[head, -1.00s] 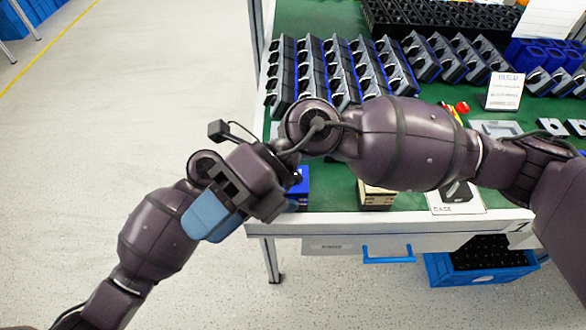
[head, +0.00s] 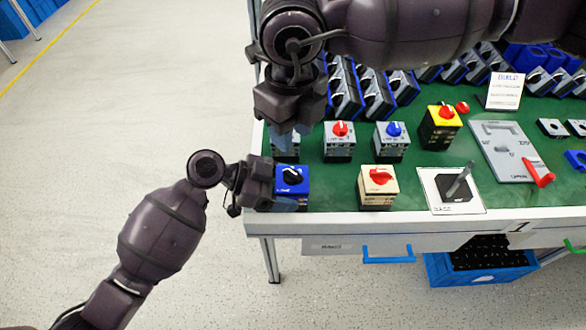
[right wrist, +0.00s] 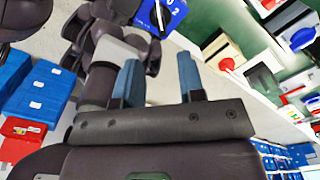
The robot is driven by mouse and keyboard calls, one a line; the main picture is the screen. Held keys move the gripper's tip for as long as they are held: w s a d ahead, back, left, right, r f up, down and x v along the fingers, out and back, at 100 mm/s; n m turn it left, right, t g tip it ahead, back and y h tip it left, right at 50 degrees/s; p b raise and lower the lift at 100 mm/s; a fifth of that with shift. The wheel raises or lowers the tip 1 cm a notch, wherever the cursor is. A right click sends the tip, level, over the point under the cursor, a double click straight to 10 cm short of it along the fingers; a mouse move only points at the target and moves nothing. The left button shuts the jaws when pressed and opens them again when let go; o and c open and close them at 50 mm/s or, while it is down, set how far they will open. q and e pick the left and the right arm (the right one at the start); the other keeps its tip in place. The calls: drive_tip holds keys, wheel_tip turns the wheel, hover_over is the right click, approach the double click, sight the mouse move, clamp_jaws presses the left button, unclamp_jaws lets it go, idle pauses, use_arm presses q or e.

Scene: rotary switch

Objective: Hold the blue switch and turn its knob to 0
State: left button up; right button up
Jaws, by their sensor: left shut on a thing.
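The blue switch (head: 302,186) stands at the front left corner of the green table, with a black and white knob (head: 291,175) on top. My left gripper (head: 284,204) is shut on its lower front part; the fingertips are partly hidden. The switch also shows at the top of the right wrist view (right wrist: 172,14), with a "0" and a "2" printed on its face.
To the right stand a grey switch with a red knob (head: 339,147), one with a blue knob (head: 391,145), a cream switch (head: 377,190) and a yellow switch (head: 439,130). A grey plate (head: 497,150) lies further right. Black and blue housings fill the back.

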sight(292, 171)
drive_tip(key=shift+f, duration=4.45)
drive_tip(key=shift+c, duration=0.4)
clamp_jaws()
